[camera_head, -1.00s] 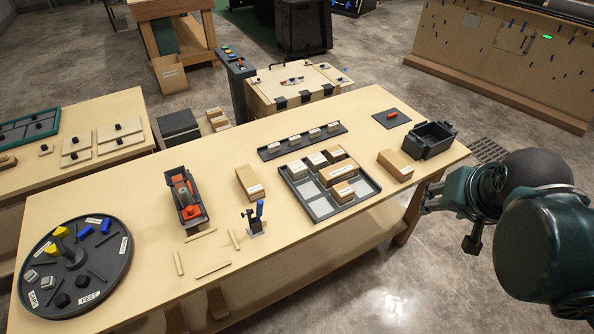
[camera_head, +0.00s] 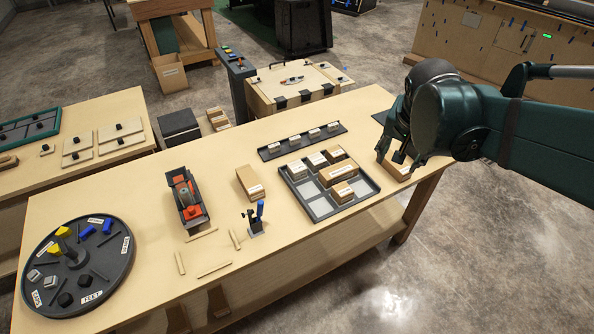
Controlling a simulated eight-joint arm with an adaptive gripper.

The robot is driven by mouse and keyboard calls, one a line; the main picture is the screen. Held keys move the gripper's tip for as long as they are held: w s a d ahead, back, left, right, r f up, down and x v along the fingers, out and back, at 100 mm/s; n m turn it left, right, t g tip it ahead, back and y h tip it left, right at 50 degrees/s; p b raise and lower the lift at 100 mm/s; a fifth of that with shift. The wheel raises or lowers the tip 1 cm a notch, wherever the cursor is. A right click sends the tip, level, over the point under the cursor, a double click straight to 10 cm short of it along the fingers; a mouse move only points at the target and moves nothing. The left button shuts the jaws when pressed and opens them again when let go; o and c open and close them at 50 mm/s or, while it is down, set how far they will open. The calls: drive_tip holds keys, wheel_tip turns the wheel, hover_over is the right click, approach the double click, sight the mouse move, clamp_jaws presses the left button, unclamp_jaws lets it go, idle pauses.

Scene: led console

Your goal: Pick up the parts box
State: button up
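Several brown cardboard boxes with white labels are on the workbench; I cannot read the labels or tell which one is the parts box. One box (camera_head: 401,171) lies at the bench's right end, partly hidden by my gripper. Another box (camera_head: 250,183) lies alone near the middle. More small boxes (camera_head: 338,174) sit in a grey divided tray (camera_head: 321,209). My gripper (camera_head: 393,157) points down over the right-end box, its fingers apart. I cannot tell whether they touch it. The dark open bin at the right end is hidden behind my arm.
A grey strip with small labelled blocks (camera_head: 302,140) lies behind the tray. A blue-handled clamp (camera_head: 257,218), an orange-and-grey device (camera_head: 186,199) and a round dark turntable (camera_head: 110,262) stand to the left. Bare bench top (camera_head: 330,110) shows behind the strip.

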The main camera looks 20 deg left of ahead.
drive_tip(key=w+a+f+m, duration=0.1)
drive_tip(key=w+a+f, duration=0.2)
drive_tip(key=w+a, duration=0.4)
drive_tip(key=m+g+h+p, duration=0.1)
drive_tip(key=m+h+p, duration=0.15)
drive_tip(key=m, duration=0.25)
hover_over(296, 166)
drive_tip(key=s+a, duration=0.2)
wheel_tip(296, 166, down, 18)
drive_tip(key=shift+w+d+f, duration=0.1)
drive_tip(key=shift+f, duration=0.2)
drive_tip(key=shift+x, duration=1.25)
drive_tip(key=shift+f, duration=0.1)
drive_tip(key=shift+x, duration=2.5)
drive_tip(key=shift+d, duration=0.2)
drive_tip(key=shift+c, duration=0.5)
